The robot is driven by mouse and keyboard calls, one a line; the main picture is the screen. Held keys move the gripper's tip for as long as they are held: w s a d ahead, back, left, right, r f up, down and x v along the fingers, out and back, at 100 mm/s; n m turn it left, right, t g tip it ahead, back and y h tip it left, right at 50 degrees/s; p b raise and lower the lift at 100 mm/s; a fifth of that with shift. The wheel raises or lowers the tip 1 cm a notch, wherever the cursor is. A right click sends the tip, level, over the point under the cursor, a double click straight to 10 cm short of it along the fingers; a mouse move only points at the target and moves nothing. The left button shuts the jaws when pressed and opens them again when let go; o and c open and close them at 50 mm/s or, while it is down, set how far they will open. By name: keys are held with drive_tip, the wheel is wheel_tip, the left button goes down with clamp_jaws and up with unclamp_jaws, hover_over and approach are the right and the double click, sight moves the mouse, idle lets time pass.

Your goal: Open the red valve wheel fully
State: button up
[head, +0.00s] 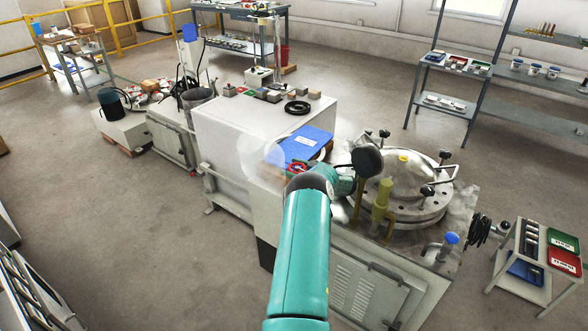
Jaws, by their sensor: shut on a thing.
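A small red ring-shaped part (300,167), which looks like the red valve wheel, shows just beyond the bend of my teal arm, beside a blue panel. Only part of it is visible, and I cannot tell how far it is turned. My arm reaches up from the bottom edge, bends at a grey joint close in front of the red part, and runs right to a dark rounded link. My gripper's fingertips cannot be made out; they seem hidden behind my own arm links. Contact between my gripper and the wheel cannot be seen.
A blue panel (303,144) lies on the machine. A round metal lid (402,172) with black knobs and a yellow-green fitting (381,196) stand right of my arm. A white cabinet (228,135) is to the left. Grey floor lies open in front and at left.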

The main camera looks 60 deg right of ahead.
drive_tip(key=o, duration=1)
drive_tip(key=shift+m+h, duration=0.3)
drive_tip(key=shift+h, duration=0.1)
